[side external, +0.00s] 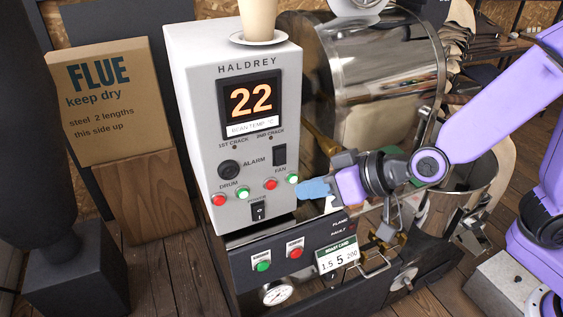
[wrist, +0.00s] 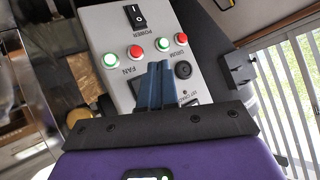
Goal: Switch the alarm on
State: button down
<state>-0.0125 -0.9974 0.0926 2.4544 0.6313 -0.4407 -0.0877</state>
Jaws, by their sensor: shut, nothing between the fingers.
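The grey HALDREY control box (side external: 190,110) stands left of centre in the side view. Its ALARM label sits between a round black fitting (side external: 229,170) and an upright black rocker switch (side external: 279,155). The rocker's position cannot be read. My gripper (side external: 301,190) is shut and empty, with blue fingers at the panel's lower right, close to the green FAN button (side external: 292,178); contact cannot be told. In the wrist view the panel is upside down. The closed fingers (wrist: 160,66) point at it below the buttons and left of the round fitting (wrist: 183,69). They seem to hide the rocker.
Red and green DRUM and FAN buttons and a POWER rocker (side external: 258,211) lie low on the panel. A cup (side external: 258,18) on a saucer stands on the box. The shiny roaster drum (side external: 370,80) is behind my gripper. A lower panel (side external: 240,268) carries more buttons.

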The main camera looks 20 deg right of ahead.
jog(key=w, duration=0.6)
jog(key=shift+w+f, duration=0.2)
jog(key=shift+f, duration=0.25)
jog(key=shift+w, duration=0.1)
dwell(1.6)
jog(key=shift+w, duration=0.35)
jog(key=shift+w, duration=0.3)
dwell(0.6)
jog(key=shift+s, duration=0.15)
jog(key=shift+s, duration=0.65)
jog(key=shift+s, duration=0.1)
jog(key=s, duration=0.4)
jog(key=shift+s+r, duration=0.3)
jog(key=shift+s, duration=0.05)
